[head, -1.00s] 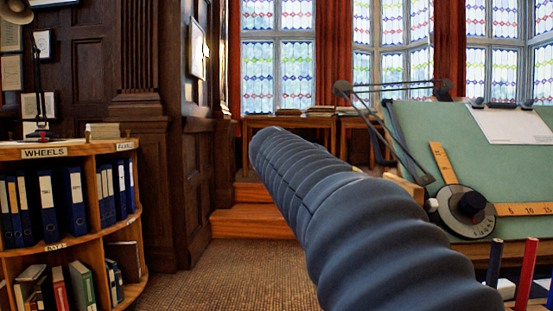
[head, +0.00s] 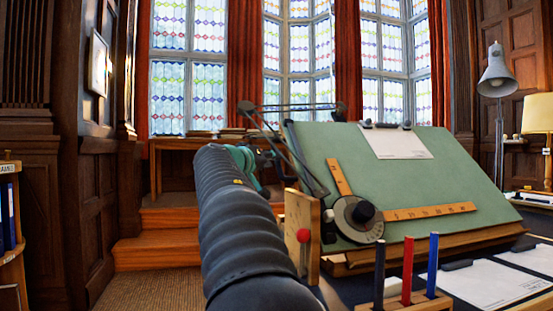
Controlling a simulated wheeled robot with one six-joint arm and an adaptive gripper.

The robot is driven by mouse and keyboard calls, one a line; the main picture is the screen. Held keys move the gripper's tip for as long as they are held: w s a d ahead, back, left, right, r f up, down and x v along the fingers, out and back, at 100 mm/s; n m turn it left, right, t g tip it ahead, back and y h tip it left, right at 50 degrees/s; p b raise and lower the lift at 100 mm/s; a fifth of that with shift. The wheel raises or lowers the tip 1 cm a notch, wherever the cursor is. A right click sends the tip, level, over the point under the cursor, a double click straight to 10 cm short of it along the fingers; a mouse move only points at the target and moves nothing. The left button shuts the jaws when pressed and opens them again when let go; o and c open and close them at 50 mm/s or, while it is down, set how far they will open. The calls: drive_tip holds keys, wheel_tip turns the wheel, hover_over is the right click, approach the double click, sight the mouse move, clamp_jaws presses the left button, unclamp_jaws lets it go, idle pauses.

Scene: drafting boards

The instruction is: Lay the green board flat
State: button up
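The green board (head: 350,150) is a drafting board in the right half of the head view, tilted up with its far edge high. A white sheet (head: 396,142) is clipped near its top edge. A drafting machine head with a dark knob (head: 361,211) and two orange rulers (head: 430,211) lies on its lower left. A wooden upright with a red-knobbed lever (head: 304,236) stands at the board's left side. My arm, in a dark ribbed sleeve, reaches forward to the left of the board. My gripper is not clearly visible; the arm's far end is partly hidden behind the sleeve.
A wooden rack (head: 410,301) with black, red and blue upright sticks stands in front of the board. Papers (head: 487,283) lie on the dark tabletop to the right. A grey lamp (head: 497,75) stands at the right. Wooden steps (head: 165,235) and open carpet are at the left.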

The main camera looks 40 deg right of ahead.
drive_tip(key=shift+p+x, duration=0.3)
drive_tip(key=shift+x, duration=1.85)
clamp_jaws()
